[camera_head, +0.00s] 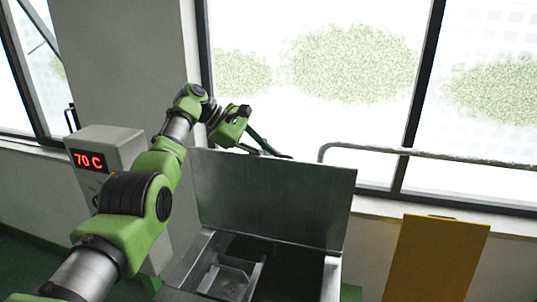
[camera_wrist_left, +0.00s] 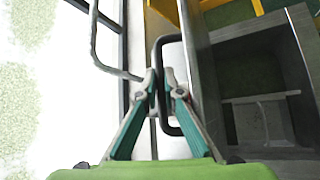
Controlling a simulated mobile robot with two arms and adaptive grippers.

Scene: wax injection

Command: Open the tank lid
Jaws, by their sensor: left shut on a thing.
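The tank lid (camera_head: 275,205) is a grey metal plate standing nearly upright at the back of the tank (camera_head: 332,280), so the tank's inside shows. In the left wrist view the lid (camera_wrist_left: 203,80) appears nearly edge-on, with a dark loop handle (camera_wrist_left: 166,39) on its outer side. My left gripper (camera_head: 268,147) reaches over behind the lid's top edge. In the left wrist view its fingertips (camera_wrist_left: 161,84) are shut on the handle. The head view hides the handle behind the lid. My right gripper is in neither view.
A metal tray-like part (camera_head: 230,278) sits inside the tank. A grey box (camera_head: 110,150) with a red "70 C" display stands left of the lid. A metal rail (camera_head: 430,156) runs along the windows behind. A yellow panel (camera_head: 435,258) stands to the right.

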